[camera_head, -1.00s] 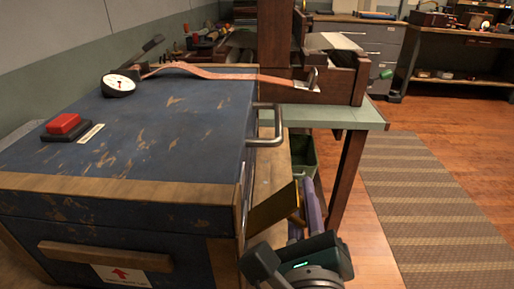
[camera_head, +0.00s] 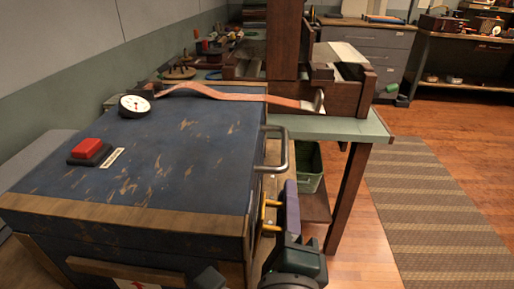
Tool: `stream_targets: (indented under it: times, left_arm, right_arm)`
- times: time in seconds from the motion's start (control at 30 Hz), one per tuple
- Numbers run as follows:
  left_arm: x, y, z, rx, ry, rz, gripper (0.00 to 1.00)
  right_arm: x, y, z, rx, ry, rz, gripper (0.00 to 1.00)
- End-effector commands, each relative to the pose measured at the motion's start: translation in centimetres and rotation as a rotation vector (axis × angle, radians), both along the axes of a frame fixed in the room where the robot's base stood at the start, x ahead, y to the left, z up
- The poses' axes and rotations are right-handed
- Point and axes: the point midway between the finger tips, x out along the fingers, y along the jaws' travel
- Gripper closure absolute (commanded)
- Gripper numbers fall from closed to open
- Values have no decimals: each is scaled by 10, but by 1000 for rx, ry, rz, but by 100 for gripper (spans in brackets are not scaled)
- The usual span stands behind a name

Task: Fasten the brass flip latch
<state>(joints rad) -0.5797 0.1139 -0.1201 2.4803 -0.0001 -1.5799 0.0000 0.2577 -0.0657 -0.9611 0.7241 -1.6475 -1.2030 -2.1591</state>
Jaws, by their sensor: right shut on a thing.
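The blue, worn chest (camera_head: 150,180) with wooden edges fills the left and its lid is down. The brass flip latch (camera_head: 268,215) shows as yellow-brass pieces at the chest's right side, below the metal handle. My right gripper (camera_head: 284,212) is beside it, with one purple finger showing, and is shut on the latch. The finger and the chest edge hide most of the latch, so I cannot see whether it is engaged with its catch.
A metal handle (camera_head: 276,150) sticks out from the chest just above my gripper. A bench (camera_head: 340,127) with a wooden fixture stands behind, and a green bin (camera_head: 310,166) sits below it. The floor with a striped mat (camera_head: 425,190) is clear at the right.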

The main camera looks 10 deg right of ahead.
Motion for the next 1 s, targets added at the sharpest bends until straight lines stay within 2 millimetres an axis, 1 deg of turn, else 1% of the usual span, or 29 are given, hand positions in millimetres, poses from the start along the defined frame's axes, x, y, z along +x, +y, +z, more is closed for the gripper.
stream_targets:
  times: [0.03, 0.47, 0.5, 0.7, 0.73, 1.0]
  left_arm:
    - [0, 0, 1, 1, 0, -1, 100]
    - [0, 3, 1, 11, -1, -7, 100]
    - [0, 3, 1, 10, -1, -6, 100]
    - [0, 3, 1, 9, 0, -6, 100]
    - [0, 3, 1, 9, 0, -6, 100]
    - [0, 2, 1, 7, 0, -5, 100]
  right_arm:
    - [1, 1, 3, -4, -6, 0, 100]
    - [1, 2, 3, -10, -5, 2, 100]
    - [1, 2, 3, -10, -5, 2, 82]
    - [1, 2, 2, -10, -2, 1, 59]
    - [1, 2, 2, -10, -1, 1, 58]
    - [-2, 2, 1, -10, 1, 2, 58]
